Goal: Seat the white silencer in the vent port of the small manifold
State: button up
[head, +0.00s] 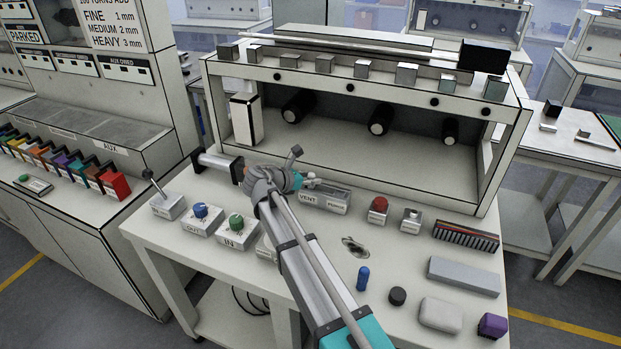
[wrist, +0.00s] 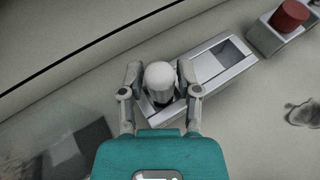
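The white silencer (wrist: 160,77) has a rounded top and sits between the two fingers of my gripper (wrist: 161,72) in the wrist view. The fingers appear to press on it from both sides. A dark part shows at its lower end, over the near-left end of the small manifold (wrist: 216,62). Whether the silencer is in the vent port or just above it cannot be told, as the port is hidden. In the head view, the manifold (head: 325,200) bears a VENT label, and my gripper (head: 312,181) is at its left end, partly covering it.
A block with a red knob (head: 378,208) stands right of the manifold. Blocks with blue (head: 201,211) and green (head: 236,223) knobs stand left. The hooded shelf (head: 360,160) rises behind. A blue cylinder (head: 363,278) and black puck (head: 397,296) lie nearer the front edge.

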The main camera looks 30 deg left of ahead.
jog(key=shift+o, duration=0.9)
jog(key=shift+r, duration=0.2)
jog(key=shift+s+r, duration=0.1)
jog(key=p+v, duration=0.5)
jog(key=v, duration=0.6)
jog(key=shift+s+a, duration=0.2)
jog(key=shift+s, duration=0.15)
jog(key=w+d+f+m+g+p, duration=0.1)
jog(key=w+d+m+g, duration=0.3)
jog(key=d, duration=0.7)
jog(key=w+d+f+m+g+p, duration=0.15)
jog(key=d+m, duration=0.35)
jog(key=d, duration=0.6)
jog(key=w+d+f+m+g+p, duration=0.1)
jog(key=w+d+m+g+p, duration=0.3)
jog(key=d, duration=0.7)
jog(key=s+d+m+g+y, duration=0.1)
jog(key=s+d+m, duration=0.2)
jog(key=d+m, duration=0.3)
jog(key=s+d+m+y+p, duration=0.1)
jog(key=s+d+m, duration=0.3)
jog(key=d, duration=0.7)
jog(key=s+d+r+m+g+y+p, duration=0.1)
jog(key=s+d+m+y, duration=0.2)
jog(key=d+m, duration=0.5)
jog(key=shift+s+d+g, duration=0.25)
jog(key=shift+d+g, duration=0.1)
jog(key=shift+d, duration=0.2)
